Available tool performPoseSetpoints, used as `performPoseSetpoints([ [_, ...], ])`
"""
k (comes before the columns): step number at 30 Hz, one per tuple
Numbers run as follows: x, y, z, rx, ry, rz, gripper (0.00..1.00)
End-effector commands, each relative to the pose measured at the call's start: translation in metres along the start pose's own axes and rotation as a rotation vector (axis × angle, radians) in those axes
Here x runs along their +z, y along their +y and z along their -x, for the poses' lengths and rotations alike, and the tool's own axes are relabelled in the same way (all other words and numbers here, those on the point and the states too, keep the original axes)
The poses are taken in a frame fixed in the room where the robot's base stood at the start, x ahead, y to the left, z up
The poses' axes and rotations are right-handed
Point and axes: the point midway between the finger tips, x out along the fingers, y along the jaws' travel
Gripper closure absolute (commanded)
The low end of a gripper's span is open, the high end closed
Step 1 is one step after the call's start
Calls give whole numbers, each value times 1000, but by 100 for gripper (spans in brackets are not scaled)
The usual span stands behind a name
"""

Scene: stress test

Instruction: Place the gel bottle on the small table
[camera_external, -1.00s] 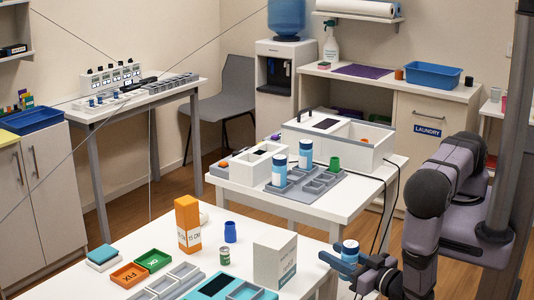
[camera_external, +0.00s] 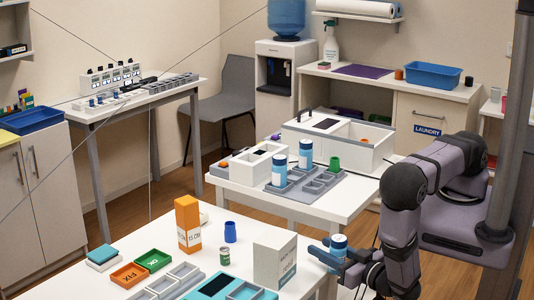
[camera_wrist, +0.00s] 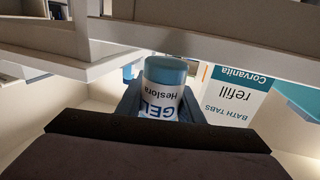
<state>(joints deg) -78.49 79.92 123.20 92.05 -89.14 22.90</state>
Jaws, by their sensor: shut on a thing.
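The gel bottle (camera_external: 338,248) is white and blue with a blue cap. My gripper (camera_external: 328,252) is shut on it at the right edge of the front white table. In the wrist view the gel bottle (camera_wrist: 163,90) shows its cap and the letters "GEL", with blue fingers (camera_wrist: 158,100) on both sides. The small table (camera_external: 345,207) is likely the white one in the middle, behind the front table; it bears a grey tray (camera_external: 300,193) with two similar blue and white bottles and a green cup. The held bottle's lower part is hidden by the gripper.
The front table (camera_external: 130,240) holds a white "refill" box (camera_external: 274,262) just left of my gripper, an orange box (camera_external: 187,224), a blue cup (camera_external: 230,232), a can and several trays. A white bin (camera_external: 365,147) stands on the middle table. That table's front right corner is bare.

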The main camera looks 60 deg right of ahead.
Motion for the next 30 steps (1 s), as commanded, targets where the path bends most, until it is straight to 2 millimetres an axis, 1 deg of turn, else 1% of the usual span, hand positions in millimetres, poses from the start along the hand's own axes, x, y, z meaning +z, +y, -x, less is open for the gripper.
performPoseSetpoints([
  [1, 0, 2, -10, 9, 0, 0, 95],
  [9, 0, 2, -55, 8, 0, -4, 95],
  [15, 0, 2, -84, 5, 0, -3, 95],
  [18, 0, 0, -93, 2, 0, -3, 95],
  [21, 0, 0, -98, 0, 0, -3, 95],
  [27, 0, 0, -100, -1, 0, -2, 95],
  [30, 0, 1, -106, 2, 1, -3, 95],
])
